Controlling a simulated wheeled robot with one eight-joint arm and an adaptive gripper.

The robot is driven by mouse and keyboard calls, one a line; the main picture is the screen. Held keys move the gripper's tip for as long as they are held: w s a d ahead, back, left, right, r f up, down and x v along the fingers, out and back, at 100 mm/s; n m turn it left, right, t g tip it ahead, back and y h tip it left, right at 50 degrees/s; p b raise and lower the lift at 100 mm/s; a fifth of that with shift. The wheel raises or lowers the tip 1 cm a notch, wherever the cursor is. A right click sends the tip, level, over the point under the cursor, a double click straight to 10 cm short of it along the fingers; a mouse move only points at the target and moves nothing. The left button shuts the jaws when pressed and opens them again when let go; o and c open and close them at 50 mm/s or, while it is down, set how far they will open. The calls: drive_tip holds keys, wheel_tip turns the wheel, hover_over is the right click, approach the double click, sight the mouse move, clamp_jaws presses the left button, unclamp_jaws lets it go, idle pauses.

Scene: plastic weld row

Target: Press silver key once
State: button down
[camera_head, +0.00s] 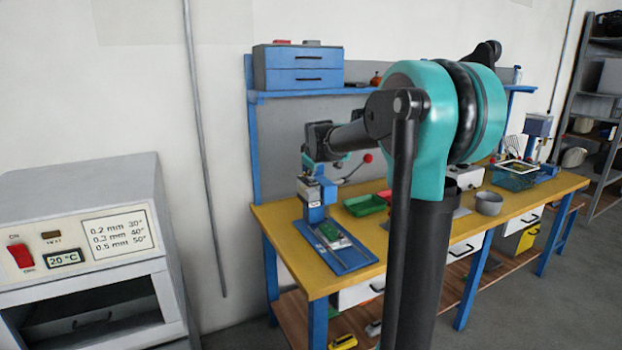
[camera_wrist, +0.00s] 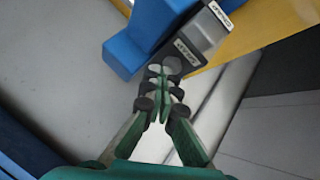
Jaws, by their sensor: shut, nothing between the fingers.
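A blue bench press (camera_head: 313,192) with a red-knobbed lever stands at the left end of the yellow workbench. In the wrist view its blue body (camera_wrist: 140,45) carries a dark-and-grey control box (camera_wrist: 205,32) with two small white labels, too blurred to read surely. A round silver-grey key (camera_wrist: 172,64) shows at the box's lower end, partly covered by my fingertips. My gripper (camera_wrist: 163,72) is shut and empty, its tips at or just in front of this key. I cannot tell whether they touch. In the head view my arm hides much of the gripper area.
The yellow workbench (camera_head: 280,235) holds a green tray (camera_head: 364,205), a grey bowl (camera_head: 489,203) and a second press (camera_head: 537,128) at the far right. A heater cabinet (camera_head: 85,235) stands at the left. A blue shelf with drawers (camera_head: 298,68) is above.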

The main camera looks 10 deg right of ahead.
drive_tip(key=shift+r, duration=0.75)
drive_tip(key=shift+r, duration=2.5)
drive_tip(key=shift+s+f, duration=0.1)
